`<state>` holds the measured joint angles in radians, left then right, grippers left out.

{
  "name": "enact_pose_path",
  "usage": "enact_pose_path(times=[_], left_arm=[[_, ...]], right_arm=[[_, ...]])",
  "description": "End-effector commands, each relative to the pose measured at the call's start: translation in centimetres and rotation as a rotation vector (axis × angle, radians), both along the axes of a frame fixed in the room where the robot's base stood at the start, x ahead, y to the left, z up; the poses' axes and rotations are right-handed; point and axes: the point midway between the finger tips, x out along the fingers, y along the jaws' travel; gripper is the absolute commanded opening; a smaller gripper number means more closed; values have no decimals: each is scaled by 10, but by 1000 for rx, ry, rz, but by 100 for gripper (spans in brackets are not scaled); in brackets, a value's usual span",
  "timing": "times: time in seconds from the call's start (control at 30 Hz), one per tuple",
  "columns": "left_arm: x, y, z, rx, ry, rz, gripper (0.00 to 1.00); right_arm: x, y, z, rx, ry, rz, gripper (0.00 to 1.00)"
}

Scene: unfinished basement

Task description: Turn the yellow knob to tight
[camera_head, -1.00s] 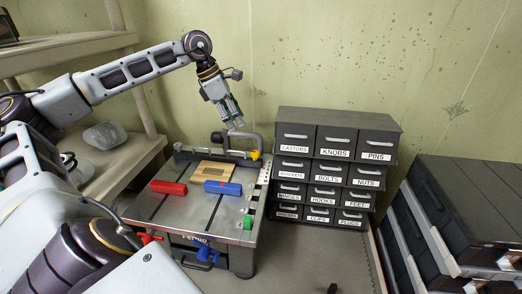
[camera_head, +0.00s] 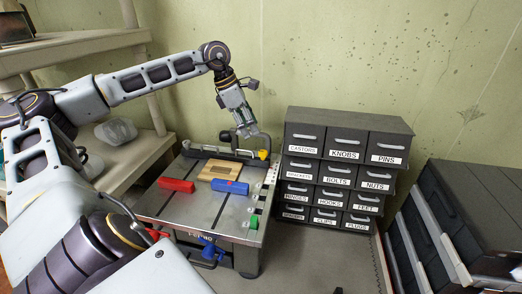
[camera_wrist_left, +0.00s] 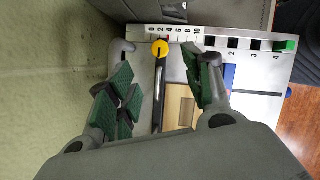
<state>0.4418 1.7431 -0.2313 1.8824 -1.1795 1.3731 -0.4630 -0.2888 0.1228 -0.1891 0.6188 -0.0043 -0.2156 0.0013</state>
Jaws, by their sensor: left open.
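The yellow knob (camera_head: 263,154) is at the back right of the grey machine table (camera_head: 205,215), at the right end of the dark fence (camera_head: 215,152). In the left wrist view the yellow knob (camera_wrist_left: 160,47) sits at the end of a dark bar, near a scale with numbers. My left gripper (camera_head: 243,131) points down over the back of the table, just left of and above the knob. In the left wrist view its green-padded fingers (camera_wrist_left: 157,68) are apart, with the knob between them in the picture and nothing held. My right gripper is not in view.
A wooden block (camera_head: 219,170), red block (camera_head: 176,185) and blue block (camera_head: 230,187) are on the table. A green piece (camera_head: 253,221) is at its right edge. A labelled drawer cabinet (camera_head: 343,165) stands close on the right, and shelves (camera_head: 75,52) on the left.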

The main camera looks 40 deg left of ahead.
Motion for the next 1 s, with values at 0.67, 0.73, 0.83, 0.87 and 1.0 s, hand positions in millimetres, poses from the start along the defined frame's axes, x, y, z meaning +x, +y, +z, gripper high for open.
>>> enact_pose_path(times=[0.67, 0.73, 0.83, 0.87, 1.0], left_arm=[[22, -20, -70, -1, 1, -2, 51], [23, -22, -75, -2, -1, -2, 51], [26, -23, -83, -2, 0, -1, 51], [26, -24, -85, -2, 0, -1, 51], [29, -26, -92, -1, 1, 0, 51]], right_arm=[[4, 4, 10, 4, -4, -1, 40], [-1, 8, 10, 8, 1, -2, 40], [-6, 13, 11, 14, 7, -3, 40], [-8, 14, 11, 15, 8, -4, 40], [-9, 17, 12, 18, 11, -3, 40]])
